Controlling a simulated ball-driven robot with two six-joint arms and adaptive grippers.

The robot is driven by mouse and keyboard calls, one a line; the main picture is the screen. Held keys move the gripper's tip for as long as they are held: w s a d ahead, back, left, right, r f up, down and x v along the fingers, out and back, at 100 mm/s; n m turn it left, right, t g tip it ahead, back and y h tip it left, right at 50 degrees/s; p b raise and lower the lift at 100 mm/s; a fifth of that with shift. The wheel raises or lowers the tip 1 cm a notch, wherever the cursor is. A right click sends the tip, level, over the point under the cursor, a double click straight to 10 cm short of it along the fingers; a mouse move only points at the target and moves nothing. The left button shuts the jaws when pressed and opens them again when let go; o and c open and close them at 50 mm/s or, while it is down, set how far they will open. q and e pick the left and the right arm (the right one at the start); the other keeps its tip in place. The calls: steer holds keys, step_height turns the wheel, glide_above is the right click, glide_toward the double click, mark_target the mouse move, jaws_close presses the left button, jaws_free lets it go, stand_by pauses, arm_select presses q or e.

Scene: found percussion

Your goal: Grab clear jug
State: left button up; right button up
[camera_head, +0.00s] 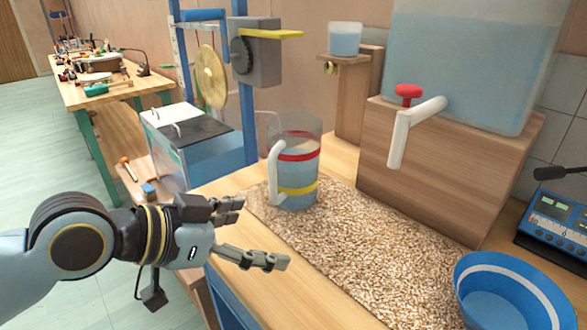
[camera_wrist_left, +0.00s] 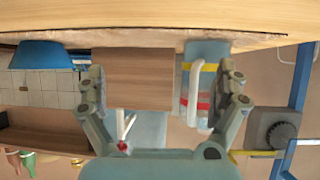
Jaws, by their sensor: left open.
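The clear jug (camera_head: 300,172) stands upright on a speckled mat (camera_head: 350,240) on the bench. It has a red band, a yellow band, bluish contents in its lower part and a white handle (camera_head: 276,172) on its left side. My left gripper (camera_head: 258,234) is open and empty, left of and nearer than the jug, apart from it, with its fingers pointing right. In the left wrist view, which appears upside down, the jug (camera_wrist_left: 205,50) shows right of centre, partly behind one finger of the open gripper (camera_wrist_left: 162,72). My right gripper is out of view.
A wooden block (camera_head: 440,175) behind the jug bears a large water tank (camera_head: 470,60) with a white spout and red tap. A blue basin (camera_head: 510,295) stands front right. A blue post (camera_head: 243,100) rises behind the jug. The mat's middle is clear.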

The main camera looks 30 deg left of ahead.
arm_select(q)
steer(key=w+a+r+t+h, duration=0.1)
steer(key=w+a+r+t, duration=0.1)
steer(key=w+r+t, duration=0.15)
steer(key=n+t, duration=0.1)
steer(key=t, duration=0.2)
glide_toward(272, 134)
steer(key=d+x, duration=0.1)
steer(key=x, duration=0.2)
steer(key=shift+n, duration=0.3)
steer(key=x, duration=0.2)
steer(key=a+x, duration=0.1)
steer(key=x, duration=0.1)
steer(key=shift+w+d+r+b, duration=0.1)
steer(key=shift+w+b, duration=0.25)
steer(key=shift+w, duration=0.05)
steer(key=x, duration=0.6)
steer(key=shift+d+r+p, duration=0.1)
steer(key=shift+d+p, duration=0.05)
steer(key=shift+p, duration=0.2)
steer(key=shift+s, duration=0.1)
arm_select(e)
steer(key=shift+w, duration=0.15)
arm_select(q)
steer(key=c, duration=1.3)
steer(key=shift+c, duration=0.4)
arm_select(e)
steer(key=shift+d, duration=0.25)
